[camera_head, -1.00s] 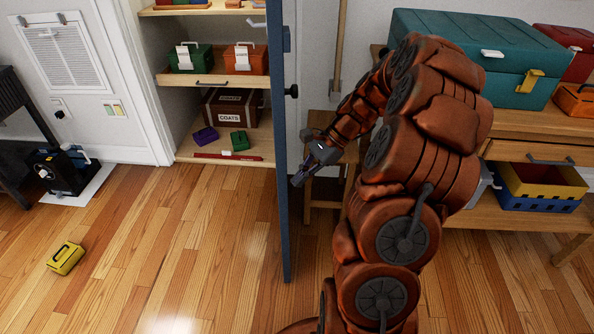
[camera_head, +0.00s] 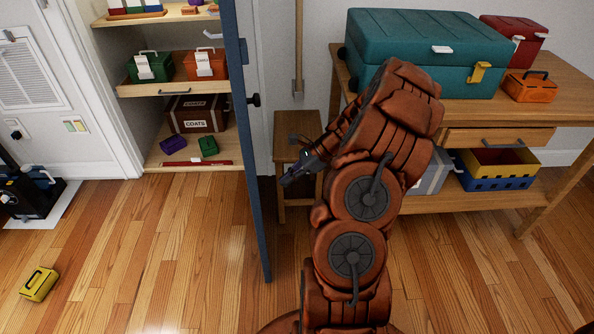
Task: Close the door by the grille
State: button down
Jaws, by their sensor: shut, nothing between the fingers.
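The blue door (camera_head: 249,150) stands open at the closet, seen almost edge-on, with a dark knob (camera_head: 254,100) on its right side. The white wall grille (camera_head: 27,72) is at the upper left, beside the closet opening. My gripper (camera_head: 285,183) is shut and empty, to the right of the door and lower than the knob. A small gap shows between it and the door in the picture; the true distance is hard to judge.
Closet shelves (camera_head: 186,86) hold several boxes. A wooden stool (camera_head: 297,125) stands behind my gripper, and a wooden workbench (camera_head: 555,98) with a teal toolbox (camera_head: 425,48) is at the right. A yellow case (camera_head: 39,284) lies on the floor, which is otherwise clear in front of the closet.

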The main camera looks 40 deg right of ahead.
jog(key=w+a+f, duration=0.1)
jog(key=w+a, duration=0.2)
jog(key=a, duration=0.2)
jog(key=shift+f, duration=0.4)
jog(key=shift+w+a, duration=0.1)
jog(key=shift+a, duration=0.05)
